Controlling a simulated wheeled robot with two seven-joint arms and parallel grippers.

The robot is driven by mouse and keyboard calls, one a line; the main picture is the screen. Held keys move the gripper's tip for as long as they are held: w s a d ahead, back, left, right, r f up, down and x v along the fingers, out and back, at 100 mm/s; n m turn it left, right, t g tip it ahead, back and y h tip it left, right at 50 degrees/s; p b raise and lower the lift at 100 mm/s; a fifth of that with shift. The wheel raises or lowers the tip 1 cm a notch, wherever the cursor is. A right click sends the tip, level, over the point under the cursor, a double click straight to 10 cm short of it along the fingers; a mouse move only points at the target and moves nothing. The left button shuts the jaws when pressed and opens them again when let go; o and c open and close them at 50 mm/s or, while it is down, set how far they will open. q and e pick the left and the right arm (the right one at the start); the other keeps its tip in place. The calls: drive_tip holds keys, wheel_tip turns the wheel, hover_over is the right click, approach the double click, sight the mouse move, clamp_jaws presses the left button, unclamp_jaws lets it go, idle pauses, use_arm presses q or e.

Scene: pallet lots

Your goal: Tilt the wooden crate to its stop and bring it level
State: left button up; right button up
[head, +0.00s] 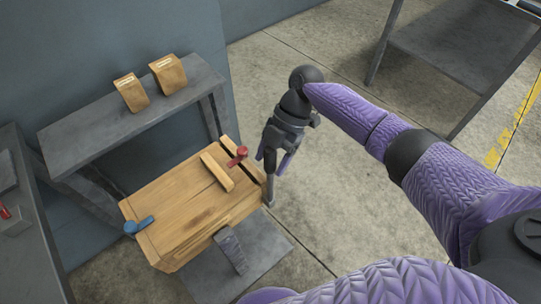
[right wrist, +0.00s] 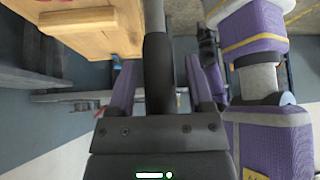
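The wooden crate (head: 178,211) stands on a grey base plate (head: 262,244); whether it is tilted or level I cannot tell. A wooden bar lies across its top. A blue handle (head: 138,225) is at its left corner and a red handle (head: 237,156) near its far right end. My right gripper (head: 272,164) points down just beside the crate's right end, its two purple fingers apart. In the right wrist view the crate (right wrist: 92,30) is at the upper left, and a dark bar (right wrist: 158,70) shows between the spread fingers (right wrist: 162,88). My left gripper is out of view.
A grey table (head: 460,45) stands at the upper right. Another grey surface (head: 25,240) is at the left edge. The concrete floor between is clear.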

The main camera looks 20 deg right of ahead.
drive_tip(key=shift+o, duration=0.3)
drive_tip(key=shift+a+r, duration=0.1)
drive_tip(key=p+v, duration=0.1)
drive_tip(key=v, duration=0.9)
drive_tip(key=s+d+f+m+t+h, duration=0.1)
drive_tip(key=s+f+m, duration=0.25)
drive_tip(key=f, duration=0.55)
drive_tip(key=s+f+m+t+h, duration=0.1)
drive_tip(key=s+f+m, duration=0.1)
drive_tip(key=f+m, duration=0.45)
drive_tip(key=s+d+f+m+t+h, duration=0.1)
drive_tip(key=s+f+m, duration=0.2)
drive_tip(key=f, duration=0.7)
drive_tip(key=s+f+m+h, duration=0.1)
drive_tip(key=s+f+m, duration=0.3)
drive_tip(key=s, duration=1.1)
drive_tip(key=s+f+m+h, duration=0.2)
drive_tip(key=s+f+m, duration=0.2)
drive_tip(key=s+f, duration=0.4)
drive_tip(key=s, duration=0.7)
drive_tip(key=shift+s+a+f, duration=0.2)
drive_tip(key=shift+f, duration=0.05)
